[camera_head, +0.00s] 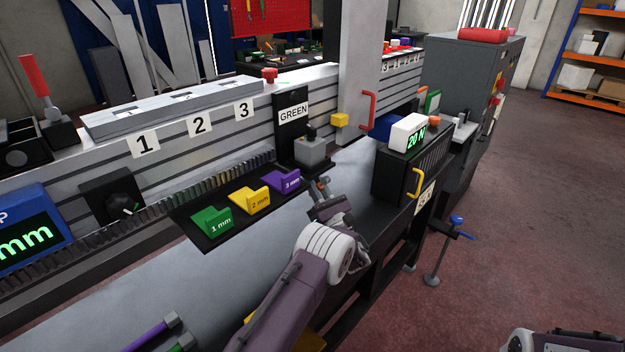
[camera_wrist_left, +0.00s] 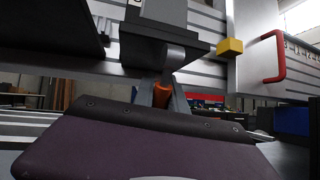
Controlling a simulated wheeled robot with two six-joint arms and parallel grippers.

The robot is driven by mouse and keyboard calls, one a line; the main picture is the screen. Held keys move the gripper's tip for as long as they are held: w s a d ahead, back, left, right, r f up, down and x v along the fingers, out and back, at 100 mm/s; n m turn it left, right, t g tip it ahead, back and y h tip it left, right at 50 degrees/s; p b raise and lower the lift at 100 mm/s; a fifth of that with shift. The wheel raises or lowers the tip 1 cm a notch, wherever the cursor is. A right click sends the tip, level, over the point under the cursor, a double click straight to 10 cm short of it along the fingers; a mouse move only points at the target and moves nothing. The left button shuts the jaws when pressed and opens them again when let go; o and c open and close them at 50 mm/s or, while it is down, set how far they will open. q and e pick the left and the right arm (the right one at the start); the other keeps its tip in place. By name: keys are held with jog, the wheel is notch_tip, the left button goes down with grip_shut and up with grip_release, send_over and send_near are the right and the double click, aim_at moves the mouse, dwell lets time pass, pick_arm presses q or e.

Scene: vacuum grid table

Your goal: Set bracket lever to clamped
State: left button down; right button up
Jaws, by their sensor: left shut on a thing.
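My left gripper (camera_head: 321,186) is at the front of the table, just below a grey bracket block (camera_head: 311,150) under the GREEN sign. In the left wrist view the block (camera_wrist_left: 172,32) is overhead, and a short grey lever (camera_wrist_left: 174,56) reaches down from it. The lever's orange end (camera_wrist_left: 163,95) sits at the fingers of my left gripper (camera_wrist_left: 162,97), which is shut on it. The lever's lower part is partly hidden by the fingers. Part of my right arm shows at the bottom right of the head view, but its fingertips do not.
A black tray with green (camera_head: 212,221), yellow (camera_head: 250,201) and purple (camera_head: 280,182) gauge pieces lies left of my left gripper. A black box with a yellow handle (camera_head: 416,183) and a 20 N display (camera_head: 408,132) stands to the right. A red handle (camera_head: 368,110) is behind.

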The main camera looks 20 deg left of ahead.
pick_arm(q)
jog(key=c, duration=1.3)
grip_release()
jog(key=shift+c, duration=0.2)
jog(key=v, duration=0.9)
jog(key=shift+s+d, duration=0.1)
